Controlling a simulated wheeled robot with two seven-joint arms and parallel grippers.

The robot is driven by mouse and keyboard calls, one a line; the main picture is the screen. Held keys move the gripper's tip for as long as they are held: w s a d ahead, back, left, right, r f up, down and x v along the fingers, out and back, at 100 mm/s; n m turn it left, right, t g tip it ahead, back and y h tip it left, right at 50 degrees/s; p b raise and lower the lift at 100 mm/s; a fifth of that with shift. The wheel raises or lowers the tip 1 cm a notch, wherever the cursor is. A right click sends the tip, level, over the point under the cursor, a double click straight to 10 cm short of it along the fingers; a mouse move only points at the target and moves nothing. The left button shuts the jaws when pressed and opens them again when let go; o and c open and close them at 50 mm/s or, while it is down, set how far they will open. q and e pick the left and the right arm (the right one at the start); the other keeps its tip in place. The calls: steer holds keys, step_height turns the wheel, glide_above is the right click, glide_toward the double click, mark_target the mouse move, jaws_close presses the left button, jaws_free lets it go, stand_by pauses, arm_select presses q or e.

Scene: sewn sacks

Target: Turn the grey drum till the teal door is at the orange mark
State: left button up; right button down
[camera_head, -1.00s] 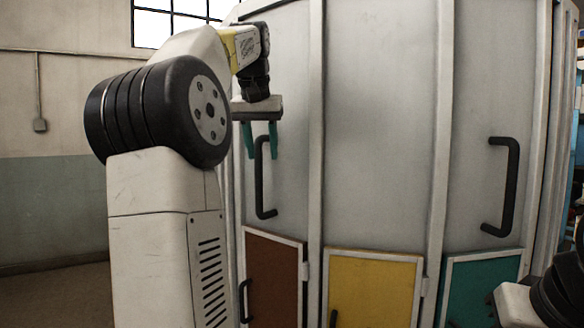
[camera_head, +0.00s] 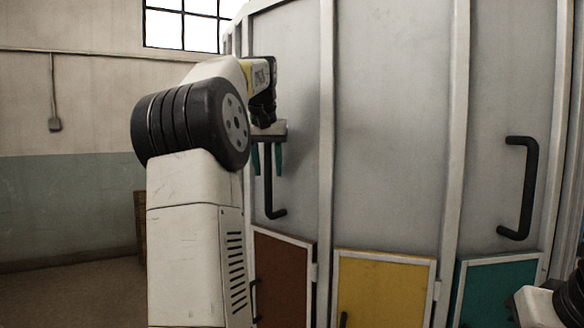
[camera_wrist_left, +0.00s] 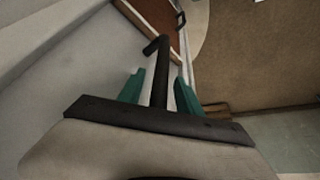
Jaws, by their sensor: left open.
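The grey drum (camera_head: 390,120) fills the middle and right of the head view. The teal door (camera_head: 497,290) is low on the drum at right, with a yellow door (camera_head: 382,292) and a brown door (camera_head: 281,282) to its left. My left gripper (camera_head: 267,158) is at the black handle (camera_head: 268,190) above the brown door. In the left wrist view the handle (camera_wrist_left: 161,72) runs up between the two open teal fingers (camera_wrist_left: 160,90), with space on both sides. The orange mark is not in view. My right gripper is not in view.
Another black handle (camera_head: 526,188) stands out from the drum above the teal door. Part of my right arm shows at the lower right edge. Open floor (camera_head: 70,295) and a wall (camera_head: 70,205) lie to the left.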

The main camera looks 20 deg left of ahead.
arm_select(q)
steer(key=shift+c, duration=0.2)
jaws_close()
stand_by(1.3)
